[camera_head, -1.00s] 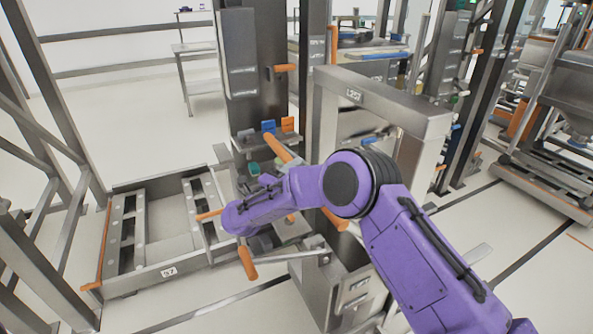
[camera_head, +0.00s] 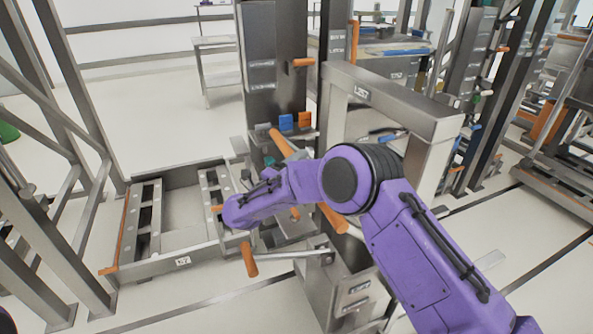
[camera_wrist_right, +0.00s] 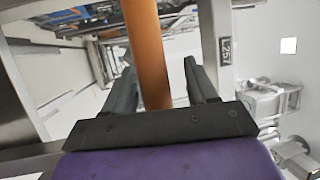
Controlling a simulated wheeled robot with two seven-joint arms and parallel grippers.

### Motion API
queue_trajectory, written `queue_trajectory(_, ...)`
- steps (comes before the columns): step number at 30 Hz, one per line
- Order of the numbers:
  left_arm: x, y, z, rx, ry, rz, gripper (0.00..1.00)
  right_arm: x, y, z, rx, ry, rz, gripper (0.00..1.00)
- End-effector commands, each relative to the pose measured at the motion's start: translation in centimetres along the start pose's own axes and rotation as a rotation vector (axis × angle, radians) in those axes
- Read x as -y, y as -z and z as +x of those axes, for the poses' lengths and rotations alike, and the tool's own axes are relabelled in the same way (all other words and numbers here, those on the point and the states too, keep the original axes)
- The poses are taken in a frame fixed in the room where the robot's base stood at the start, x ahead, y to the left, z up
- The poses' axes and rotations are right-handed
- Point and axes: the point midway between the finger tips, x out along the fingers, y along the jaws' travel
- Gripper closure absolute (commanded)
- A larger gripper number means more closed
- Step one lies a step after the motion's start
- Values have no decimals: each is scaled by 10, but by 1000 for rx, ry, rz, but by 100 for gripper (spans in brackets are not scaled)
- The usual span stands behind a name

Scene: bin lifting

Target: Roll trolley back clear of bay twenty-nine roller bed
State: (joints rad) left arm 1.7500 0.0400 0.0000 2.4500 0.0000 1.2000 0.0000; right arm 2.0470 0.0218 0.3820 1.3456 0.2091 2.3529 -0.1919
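A steel frame with the label L257 (camera_head: 362,93) stands mid-view, with a labelled steel box (camera_head: 350,292) low in front; I cannot tell how much of this is the trolley. A long orange bar (camera_head: 330,217) runs under my purple right arm. The low roller bed (camera_head: 213,256) lies to the left; its small label is unclear. In the right wrist view, my right gripper (camera_wrist_right: 161,85) has its dark fingers apart around an orange bar (camera_wrist_right: 149,50), with a gap on the right. That gripper is hidden in the head view. My left gripper is out of sight.
An orange-ended lever (camera_head: 249,260) sticks out left of the box. A dark upright column (camera_head: 262,60) stands behind, with blue and orange blocks (camera_head: 294,121) at its foot. Steel rack posts (camera_head: 75,120) rise at far left. Open floor (camera_head: 240,315) shows in front.

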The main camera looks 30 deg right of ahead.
Motion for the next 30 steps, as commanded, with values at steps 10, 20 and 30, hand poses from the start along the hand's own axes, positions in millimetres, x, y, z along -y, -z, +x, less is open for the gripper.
queue_trajectory(10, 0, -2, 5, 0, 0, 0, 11, -4, -2, -18, 9, -3, -3, 43)
queue_trajectory(20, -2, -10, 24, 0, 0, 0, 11, -5, -1, -91, 7, -2, -1, 43)
queue_trajectory(30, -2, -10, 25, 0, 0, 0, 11, -2, 0, -107, 4, -5, -3, 43)
